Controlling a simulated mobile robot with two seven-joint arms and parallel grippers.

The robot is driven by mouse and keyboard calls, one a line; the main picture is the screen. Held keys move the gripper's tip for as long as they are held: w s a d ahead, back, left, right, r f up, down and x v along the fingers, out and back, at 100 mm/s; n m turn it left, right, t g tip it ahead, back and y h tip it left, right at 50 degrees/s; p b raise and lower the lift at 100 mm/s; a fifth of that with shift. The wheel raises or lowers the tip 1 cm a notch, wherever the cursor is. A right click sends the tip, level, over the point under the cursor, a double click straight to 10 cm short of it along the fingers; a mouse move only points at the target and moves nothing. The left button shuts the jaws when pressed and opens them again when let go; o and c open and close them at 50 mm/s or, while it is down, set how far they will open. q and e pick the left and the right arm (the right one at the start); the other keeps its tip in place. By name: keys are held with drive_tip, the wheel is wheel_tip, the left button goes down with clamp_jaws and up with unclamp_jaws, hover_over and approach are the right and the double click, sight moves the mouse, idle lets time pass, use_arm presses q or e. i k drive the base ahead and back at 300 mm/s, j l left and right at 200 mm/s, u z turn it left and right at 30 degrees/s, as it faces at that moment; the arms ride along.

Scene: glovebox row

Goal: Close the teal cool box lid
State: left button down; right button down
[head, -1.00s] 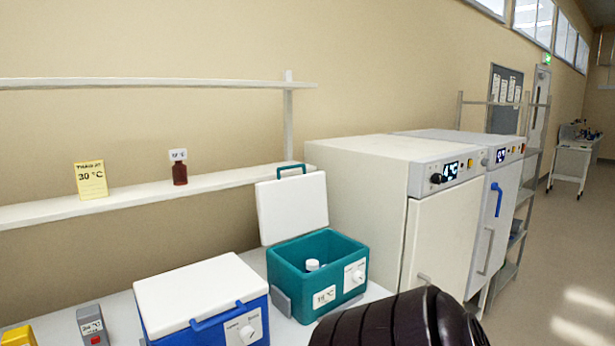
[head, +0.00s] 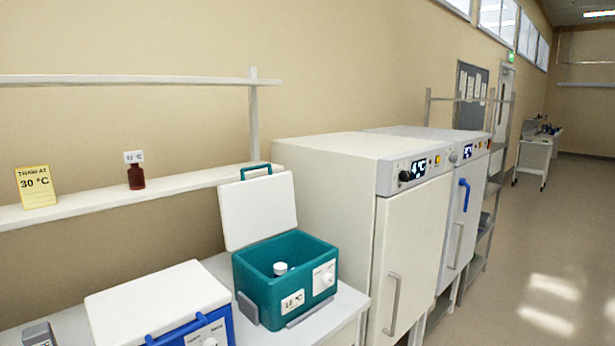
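The teal cool box (head: 258,294) stands on the white bench in the head view. Its white lid (head: 259,208) is open and tilted back towards the wall, with a teal handle (head: 256,171) at its top edge. A small white-capped vial (head: 280,268) shows inside the box. A white label and a white dial are on its front. Neither of my grippers is in view, so I cannot see their state.
A blue cool box (head: 160,305) with a shut white lid stands to the left. A cream cabinet (head: 412,240) stands close on the right, beside a second cabinet. A shelf (head: 90,203) with a brown bottle (head: 136,177) runs behind. Floor is clear at right.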

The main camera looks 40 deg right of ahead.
sight(255, 209)
drive_tip(key=z, duration=1.4)
